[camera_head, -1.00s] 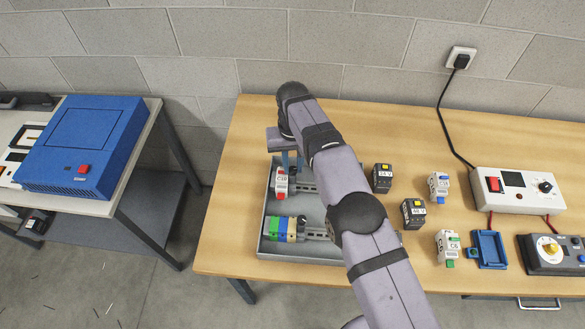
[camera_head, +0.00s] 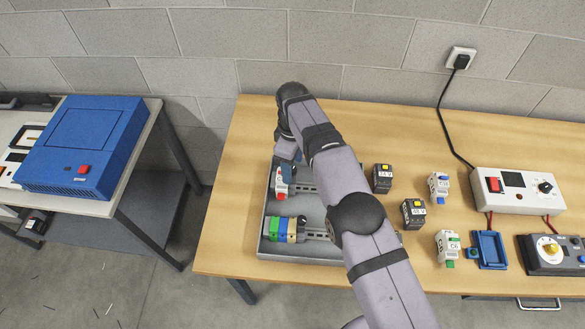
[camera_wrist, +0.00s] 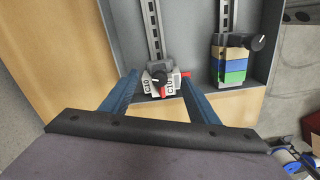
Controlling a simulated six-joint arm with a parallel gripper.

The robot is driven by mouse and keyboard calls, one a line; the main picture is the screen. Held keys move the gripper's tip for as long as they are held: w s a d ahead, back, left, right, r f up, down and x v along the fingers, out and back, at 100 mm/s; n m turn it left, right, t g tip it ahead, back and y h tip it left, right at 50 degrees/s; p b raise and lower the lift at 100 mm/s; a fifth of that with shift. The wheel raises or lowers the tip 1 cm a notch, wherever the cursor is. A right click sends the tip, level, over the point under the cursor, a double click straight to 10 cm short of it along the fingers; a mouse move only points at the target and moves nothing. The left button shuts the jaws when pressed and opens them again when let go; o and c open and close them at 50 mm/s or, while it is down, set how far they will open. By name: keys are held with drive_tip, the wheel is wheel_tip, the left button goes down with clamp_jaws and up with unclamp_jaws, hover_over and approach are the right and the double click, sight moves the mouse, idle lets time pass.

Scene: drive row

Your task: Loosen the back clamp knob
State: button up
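A grey tray (camera_head: 263,243) holds two rails; it also shows in the wrist view (camera_wrist: 268,62). The back rail (camera_wrist: 154,35) carries a white C10 module (camera_wrist: 150,90) with a red part. A black clamp knob (camera_wrist: 160,79) shows at this end of the rail, close against the module. My gripper (camera_wrist: 161,77) is open, its two blue fingers spread on either side of the knob and module. Contact cannot be told. In the head view my gripper (camera_head: 287,160) is over the back-left of the tray, above the C10 module (camera_head: 281,188), and the arm hides part of the rails.
The front rail carries blue, green and tan blocks (camera_head: 282,230) and its own black knob (camera_wrist: 258,42). Loose black modules (camera_head: 382,178) and white modules (camera_head: 438,186) stand right of the arm. A power supply (camera_head: 518,190) and blue holder (camera_head: 489,248) are farther right.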

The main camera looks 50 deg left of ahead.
sight(293, 169)
drive_tip(key=shift+o, duration=0.7)
drive_tip(key=shift+r, duration=0.15)
drive_tip(key=shift+r+p, duration=2.75)
drive_tip(key=shift+r, duration=0.65)
